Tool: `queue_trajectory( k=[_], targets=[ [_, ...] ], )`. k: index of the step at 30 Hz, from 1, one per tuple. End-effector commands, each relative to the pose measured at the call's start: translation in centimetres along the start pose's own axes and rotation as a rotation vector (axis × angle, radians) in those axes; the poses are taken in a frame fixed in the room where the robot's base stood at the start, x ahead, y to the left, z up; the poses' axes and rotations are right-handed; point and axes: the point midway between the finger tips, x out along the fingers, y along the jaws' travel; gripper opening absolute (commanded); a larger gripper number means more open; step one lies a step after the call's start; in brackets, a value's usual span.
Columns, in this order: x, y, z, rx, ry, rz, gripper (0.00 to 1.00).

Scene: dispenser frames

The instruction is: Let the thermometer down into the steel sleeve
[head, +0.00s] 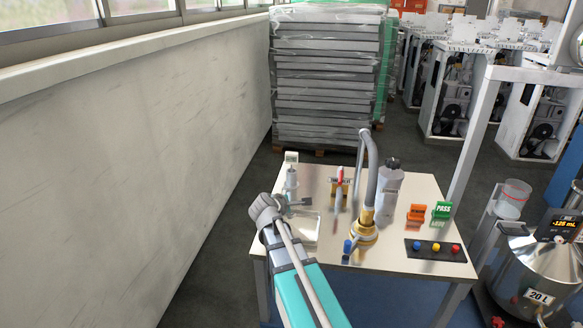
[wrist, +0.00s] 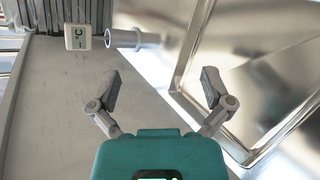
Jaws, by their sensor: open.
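The thermometer, with a white box-shaped head (head: 291,157), stands upright at the back left of the table. In the wrist view its head (wrist: 78,38) shows a °C mark, turned sideways. The steel sleeve (wrist: 146,40), a grey flanged tube, lies directly under the head and in line with it. My gripper (wrist: 160,80) is open and empty. Its two fingers are wide apart, and the thermometer is outside them, clear of both. In the head view my arm partly covers the fingers.
A shallow steel tray (head: 306,233) lies near my gripper. Rightward stand a red-handled fitting (head: 340,182), a hose on a brass base (head: 364,234), a grey bottle (head: 388,190), orange (head: 417,214) and green (head: 441,210) signs, and a button panel (head: 420,252). A wall (head: 140,150) is left.

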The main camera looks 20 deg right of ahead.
Motion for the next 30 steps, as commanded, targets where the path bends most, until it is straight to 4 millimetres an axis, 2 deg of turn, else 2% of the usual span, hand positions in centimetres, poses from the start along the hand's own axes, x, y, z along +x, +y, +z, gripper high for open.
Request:
queue_trajectory(
  k=[1,6,10,15,21,30],
  targets=[
    [1.4,1.1,-0.3,-0.1,-0.019,0.065,1.0],
    [3.7,5.2,-0.7,-0.478,-0.104,0.273,1.0],
    [4.8,7.7,-1.4,-0.752,-0.178,0.398,1.0],
    [5.6,9.7,-2.4,-1.019,-0.258,0.501,1.0],
    [5.8,10.5,-2.9,-1.151,-0.301,0.546,1.0],
    [5.8,10.6,-2.8,-1.16,-0.304,0.549,1.0]
  ],
)
